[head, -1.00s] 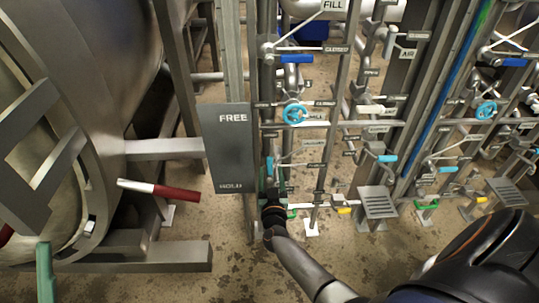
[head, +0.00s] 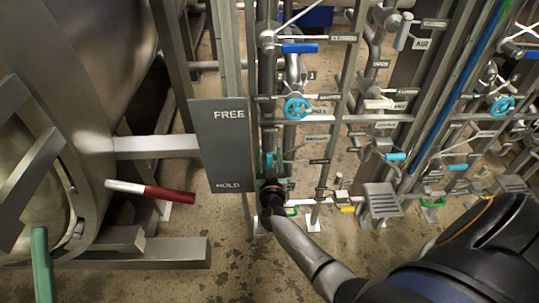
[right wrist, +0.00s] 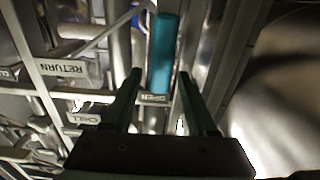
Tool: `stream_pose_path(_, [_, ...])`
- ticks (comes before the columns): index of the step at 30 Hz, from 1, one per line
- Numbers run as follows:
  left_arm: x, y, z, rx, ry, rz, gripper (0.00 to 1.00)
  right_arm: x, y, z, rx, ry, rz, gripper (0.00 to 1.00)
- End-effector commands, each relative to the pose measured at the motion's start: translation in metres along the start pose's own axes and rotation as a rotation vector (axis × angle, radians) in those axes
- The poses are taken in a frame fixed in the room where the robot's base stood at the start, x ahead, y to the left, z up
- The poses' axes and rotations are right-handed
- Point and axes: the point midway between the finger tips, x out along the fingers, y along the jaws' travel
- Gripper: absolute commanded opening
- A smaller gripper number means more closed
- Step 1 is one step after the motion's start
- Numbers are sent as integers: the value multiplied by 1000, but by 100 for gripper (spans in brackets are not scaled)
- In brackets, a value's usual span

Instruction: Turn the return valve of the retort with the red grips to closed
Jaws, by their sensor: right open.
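The teal lever (right wrist: 162,55) stands upright in the right wrist view, between and beyond my finger tips. A RETURN label (right wrist: 62,67) is left of it, and an OPEN label (right wrist: 152,98) is just below. My right gripper (right wrist: 159,76) is open, its two dark green fingers either side of the lever's lower end. I cannot tell whether they touch it. In the head view my right gripper (head: 269,172) is at the lower pipework, mostly hiding the lever (head: 268,160). A retort's red-and-white grip (head: 152,191) shows at left. My left gripper is out of view.
A grey FREE/HOLD panel (head: 222,145) stands just left of my gripper. A blue lever (head: 299,48) and a blue handwheel (head: 297,108) are above. A CHILL label (right wrist: 82,118) and more pipes lie close by. A green handle (head: 41,262) is at lower left.

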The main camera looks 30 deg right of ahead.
Motion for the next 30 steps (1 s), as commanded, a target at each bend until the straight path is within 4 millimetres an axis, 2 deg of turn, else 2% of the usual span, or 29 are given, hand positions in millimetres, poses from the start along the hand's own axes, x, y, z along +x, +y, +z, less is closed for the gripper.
stream_pose_path(2, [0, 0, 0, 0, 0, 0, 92, 0, 0, 0, 0, 0, 0, 55])
stream_pose_path(17, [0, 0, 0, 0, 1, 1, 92, 0, 0, 0, 0, 0, 0, 0])
stream_pose_path(30, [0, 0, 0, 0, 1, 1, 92, 0, 0, 0, 0, 0, 0, 0])
